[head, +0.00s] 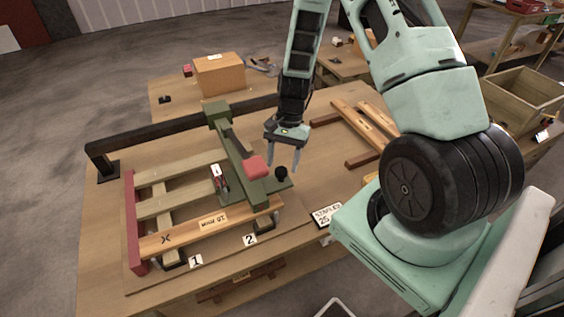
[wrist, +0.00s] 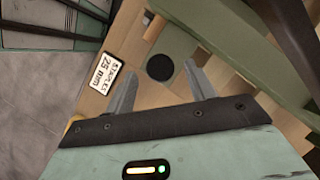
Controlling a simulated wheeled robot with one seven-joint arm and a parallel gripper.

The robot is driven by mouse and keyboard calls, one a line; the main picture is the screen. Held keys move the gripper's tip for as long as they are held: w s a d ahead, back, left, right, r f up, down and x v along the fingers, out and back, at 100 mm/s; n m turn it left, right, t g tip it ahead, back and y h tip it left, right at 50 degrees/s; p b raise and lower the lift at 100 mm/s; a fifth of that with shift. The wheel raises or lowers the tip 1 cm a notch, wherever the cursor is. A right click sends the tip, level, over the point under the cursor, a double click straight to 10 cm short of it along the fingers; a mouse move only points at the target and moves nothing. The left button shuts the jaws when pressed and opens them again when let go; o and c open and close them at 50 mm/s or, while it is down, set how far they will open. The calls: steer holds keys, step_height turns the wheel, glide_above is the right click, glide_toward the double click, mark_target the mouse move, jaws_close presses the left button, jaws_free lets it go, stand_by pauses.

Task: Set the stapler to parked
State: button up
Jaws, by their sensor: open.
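The stapler appears to be the green arm-like unit (head: 240,165) lying across a wooden slatted frame, with a red block (head: 257,167) and a black round knob (head: 282,173) near its front end. My gripper (head: 284,166) is open, fingers pointing down, close above the knob. In the wrist view my open fingers (wrist: 160,82) point toward the black knob (wrist: 160,68), which shows between their tips. The fingers do not appear to touch it. A green part (wrist: 255,55) crosses the upper right of the wrist view.
A dark rail (head: 160,129) runs behind the frame. Number cards 1 (head: 196,261) and 2 (head: 249,239) sit at the front edge. A "STAPLES 25 mm" card (head: 326,215) is to the right and shows in the wrist view (wrist: 109,72). Loose planks (head: 365,122) lie at the right.

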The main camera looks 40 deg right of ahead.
steer(key=shift+x, duration=0.9)
jaws_close()
steer(key=s+d+b, duration=0.1)
steer(key=s+d, duration=0.1)
steer(key=d, duration=0.7)
steer(key=s+d, duration=0.3)
steer(key=d, duration=0.6)
steer(key=shift+s+d+b, duration=0.2)
steer(key=shift+d+b, duration=0.15)
steer(key=shift+d, duration=0.05)
jaws_free()
steer(key=shift+d, duration=0.15)
steer(key=b+v, duration=0.4)
steer(key=v, duration=1.3)
steer(key=shift+r, duration=0.2)
